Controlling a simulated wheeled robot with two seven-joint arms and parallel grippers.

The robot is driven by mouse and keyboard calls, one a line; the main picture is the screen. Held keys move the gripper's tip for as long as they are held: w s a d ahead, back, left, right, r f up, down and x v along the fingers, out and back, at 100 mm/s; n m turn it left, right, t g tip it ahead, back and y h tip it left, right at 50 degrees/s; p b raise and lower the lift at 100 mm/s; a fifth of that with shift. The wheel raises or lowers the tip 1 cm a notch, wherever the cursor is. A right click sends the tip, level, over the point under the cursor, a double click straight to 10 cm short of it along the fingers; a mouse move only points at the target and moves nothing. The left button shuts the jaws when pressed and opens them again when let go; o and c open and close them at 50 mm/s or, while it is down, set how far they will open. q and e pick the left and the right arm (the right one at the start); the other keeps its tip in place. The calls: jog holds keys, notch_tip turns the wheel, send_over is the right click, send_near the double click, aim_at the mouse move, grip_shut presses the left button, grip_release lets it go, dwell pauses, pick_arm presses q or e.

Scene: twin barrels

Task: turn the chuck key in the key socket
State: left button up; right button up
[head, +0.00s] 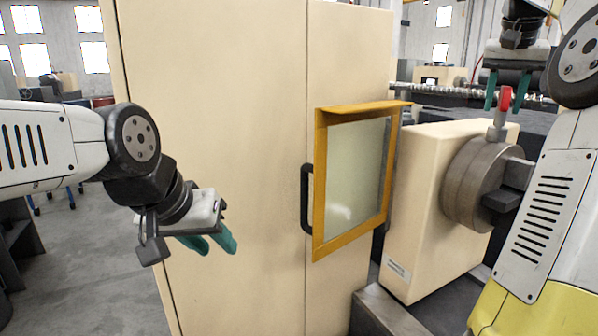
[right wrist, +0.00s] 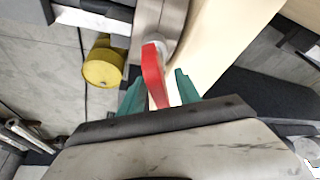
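The chuck key has a red handle (head: 505,98) and a grey shank (head: 497,130). It stands upright on top of the round grey chuck (head: 466,185); the key socket itself is hidden under the shank. My right gripper (head: 508,104) points down around the handle. In the right wrist view the red handle (right wrist: 154,76) is between the teal fingers (right wrist: 160,88), with gaps on both sides, so the gripper is open. My left gripper (head: 220,250) is empty, its teal fingers apart, in front of the cream cabinet, far from the key.
The cream headstock (head: 415,210) carries the chuck, with a dark chuck jaw (head: 503,200) sticking out to the right. A yellow-framed window door (head: 320,190) with a black handle (head: 306,198) stands left of it. A yellow cylinder (right wrist: 104,66) lies on the floor side.

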jog(key=shift+c, duration=0.2)
grip_shut()
